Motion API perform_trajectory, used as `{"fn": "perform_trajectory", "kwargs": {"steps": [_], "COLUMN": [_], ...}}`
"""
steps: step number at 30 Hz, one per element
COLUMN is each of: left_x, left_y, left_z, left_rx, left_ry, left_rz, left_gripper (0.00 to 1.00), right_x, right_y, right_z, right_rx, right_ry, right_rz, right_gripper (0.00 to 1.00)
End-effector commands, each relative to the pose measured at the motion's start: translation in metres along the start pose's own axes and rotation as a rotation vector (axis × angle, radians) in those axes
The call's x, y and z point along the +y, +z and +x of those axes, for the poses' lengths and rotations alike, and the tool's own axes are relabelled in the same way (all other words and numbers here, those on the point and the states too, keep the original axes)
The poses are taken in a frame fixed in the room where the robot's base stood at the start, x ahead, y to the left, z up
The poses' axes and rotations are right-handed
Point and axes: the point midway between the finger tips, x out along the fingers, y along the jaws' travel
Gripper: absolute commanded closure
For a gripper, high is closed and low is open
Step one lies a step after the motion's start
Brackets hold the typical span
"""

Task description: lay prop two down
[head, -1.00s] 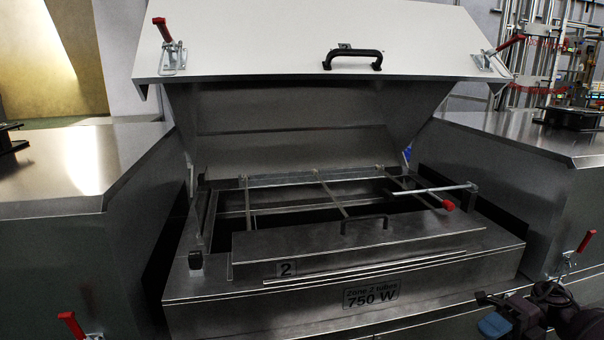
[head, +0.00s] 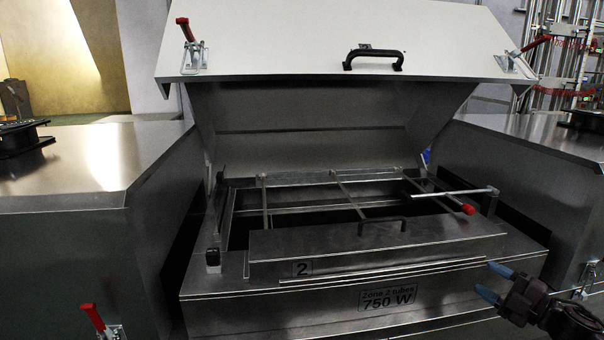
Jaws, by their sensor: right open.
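The zone 2 box (head: 370,240), marked with a 2, has its white-fronted lid (head: 330,40) standing raised. At the right of its opening, a thin rod with a red end (head: 467,209) slants toward the front. A pale rod (head: 455,192) runs nearly level beside it to a small post at the right rim. I cannot tell which rod is prop two, or whether either touches the lid. My right gripper (head: 494,281) is open and empty, with blue fingertips, in front of the box's right front corner, below and apart from the rods. My left gripper is not in view.
A black handle (head: 382,224) stands on the inner cover, and another (head: 373,59) is on the lid. Red-handled latches (head: 187,40) sit at the lid's ends. Metal housings (head: 80,170) flank the box closely on both sides.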

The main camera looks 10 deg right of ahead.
Motion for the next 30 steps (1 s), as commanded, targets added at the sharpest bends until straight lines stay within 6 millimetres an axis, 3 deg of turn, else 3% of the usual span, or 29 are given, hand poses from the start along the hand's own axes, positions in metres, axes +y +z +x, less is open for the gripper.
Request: {"fn": "perform_trajectory", "kwargs": {"steps": [9,15,21,22,30], "left_x": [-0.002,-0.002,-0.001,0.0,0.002], "left_y": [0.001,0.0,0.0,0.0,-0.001], "left_z": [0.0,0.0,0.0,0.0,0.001], "left_rx": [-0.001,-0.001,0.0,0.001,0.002], "left_ry": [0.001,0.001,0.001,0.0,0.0], "left_rz": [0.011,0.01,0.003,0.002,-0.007], "left_gripper": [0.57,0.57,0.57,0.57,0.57], "right_x": [0.004,-0.007,-0.021,-0.023,-0.119], "right_y": [0.08,0.113,0.132,0.134,0.078], "right_z": [-0.021,-0.046,-0.07,-0.073,-0.091], "right_rx": [-0.515,-0.77,-0.968,-0.996,-0.971], "right_ry": [0.071,0.068,0.045,0.04,-0.043], "right_rz": [0.18,0.284,0.37,0.381,0.512], "right_gripper": [0.47,0.47,0.47,0.47,0.47]}}
